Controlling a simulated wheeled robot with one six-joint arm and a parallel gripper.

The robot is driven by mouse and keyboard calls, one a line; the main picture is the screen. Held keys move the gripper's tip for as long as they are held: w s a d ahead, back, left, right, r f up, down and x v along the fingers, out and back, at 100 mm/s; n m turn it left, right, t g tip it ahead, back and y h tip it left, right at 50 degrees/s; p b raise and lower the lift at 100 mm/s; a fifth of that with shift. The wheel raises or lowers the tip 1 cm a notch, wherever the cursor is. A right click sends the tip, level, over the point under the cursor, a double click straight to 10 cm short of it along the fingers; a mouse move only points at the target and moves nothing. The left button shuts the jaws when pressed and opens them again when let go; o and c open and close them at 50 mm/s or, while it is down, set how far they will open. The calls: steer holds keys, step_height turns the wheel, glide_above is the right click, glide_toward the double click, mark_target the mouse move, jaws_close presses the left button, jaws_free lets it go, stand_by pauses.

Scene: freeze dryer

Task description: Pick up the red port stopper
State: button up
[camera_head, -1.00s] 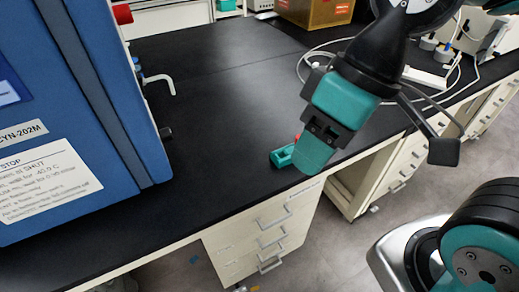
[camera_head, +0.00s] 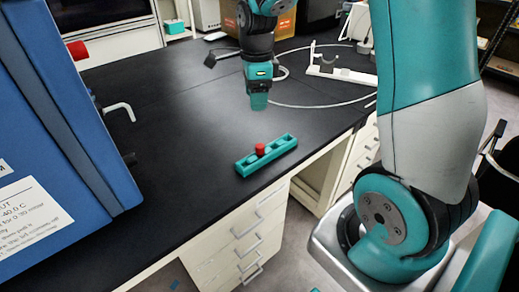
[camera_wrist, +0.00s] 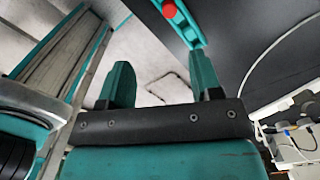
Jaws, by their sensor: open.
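The red port stopper (camera_head: 260,149) sits upright in a teal holder (camera_head: 246,167) on the black bench, near its front edge. In the wrist view the red stopper (camera_wrist: 169,11) and part of the teal holder (camera_wrist: 183,27) show at the top, beyond my fingertips. My gripper (camera_head: 259,103) is above the bench, behind the holder in the head view, pointing down and apart from it. In the wrist view my gripper (camera_wrist: 160,75) has its two fingers spread with nothing between them.
A blue freeze dryer (camera_head: 70,110) with a white bent handle (camera_head: 120,111) stands at left. A white cable (camera_head: 315,105) and white stand (camera_head: 340,72) lie at back right. A cardboard box (camera_head: 284,20) is at the back. The black bench (camera_head: 190,100) is clear around the holder.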

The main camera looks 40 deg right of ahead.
steer(key=d+f+m, duration=0.2)
steer(key=p, duration=0.1)
glide_above(260, 145)
steer(key=f, duration=1)
steer(key=shift+s+a+f, duration=0.15)
steer(key=shift+a+f, duration=0.05)
steer(key=shift+a, duration=0.05)
steer(key=shift+d+f+p, duration=0.15)
steer(key=shift+f+p, duration=0.4)
steer(key=shift+f, duration=2.25)
jaws_close()
